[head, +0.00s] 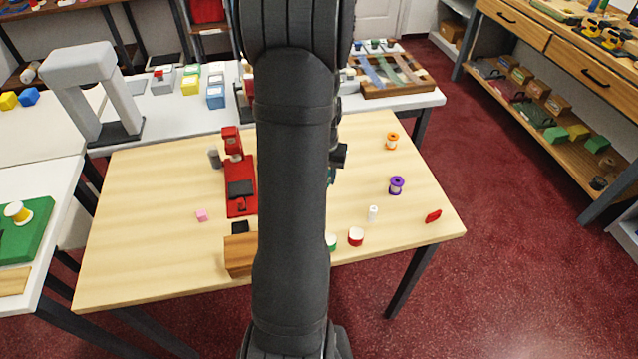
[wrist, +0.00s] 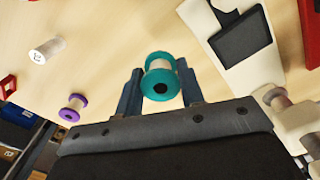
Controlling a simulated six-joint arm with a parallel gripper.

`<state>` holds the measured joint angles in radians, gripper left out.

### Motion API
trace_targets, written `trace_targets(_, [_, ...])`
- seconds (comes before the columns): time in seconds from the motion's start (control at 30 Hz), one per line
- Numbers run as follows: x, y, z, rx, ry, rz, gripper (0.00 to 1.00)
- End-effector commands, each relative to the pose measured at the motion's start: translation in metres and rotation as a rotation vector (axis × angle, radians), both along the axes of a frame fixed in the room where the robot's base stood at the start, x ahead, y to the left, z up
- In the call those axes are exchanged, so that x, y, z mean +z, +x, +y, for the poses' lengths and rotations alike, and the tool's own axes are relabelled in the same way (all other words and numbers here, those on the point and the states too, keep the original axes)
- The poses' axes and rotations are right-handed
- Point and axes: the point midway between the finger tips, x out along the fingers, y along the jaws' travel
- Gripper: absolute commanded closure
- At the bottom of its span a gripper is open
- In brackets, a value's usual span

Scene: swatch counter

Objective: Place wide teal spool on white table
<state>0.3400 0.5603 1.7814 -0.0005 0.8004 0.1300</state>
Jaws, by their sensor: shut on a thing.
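The wide teal spool (wrist: 160,80) has teal flanges and a pale middle, and sits between the fingers of my gripper (wrist: 159,88) in the wrist view. My gripper is shut on it, above the wooden table. In the head view my arm hides the gripper and nearly all of the spool; only a small teal bit shows at the arm's right edge. White tabletops show at the left (head: 62,205), and a long whitish one (head: 425,98) stands behind the wooden table.
The wooden table (head: 140,200) holds a red press (head: 240,195), a purple spool (head: 396,186), an orange spool (head: 392,141), a white cylinder (head: 373,213) and a wooden block (head: 240,255). A grey arch (head: 92,85) stands at the back left. A green mat (head: 35,240) lies on the left table.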

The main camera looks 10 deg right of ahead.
Motion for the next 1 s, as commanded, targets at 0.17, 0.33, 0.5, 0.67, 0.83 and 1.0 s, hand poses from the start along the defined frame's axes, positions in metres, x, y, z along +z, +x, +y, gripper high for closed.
trace_targets(0.17, [-0.008, 0.007, 0.006, 0.001, 0.0, 0.0, 0.86])
trace_targets(0.33, [-0.029, 0.006, 0.006, 0.0, 0.001, 0.003, 0.86])
trace_targets(0.5, [-0.046, 0.006, 0.006, 0.0, 0.001, 0.002, 0.86])
trace_targets(0.67, [-0.045, 0.006, 0.006, 0.0, 0.0, 0.001, 0.86])
trace_targets(0.83, [-0.048, 0.006, 0.006, 0.0, 0.0, 0.001, 0.86])
trace_targets(1.0, [-0.048, 0.006, 0.006, 0.0, 0.0, 0.001, 0.43])
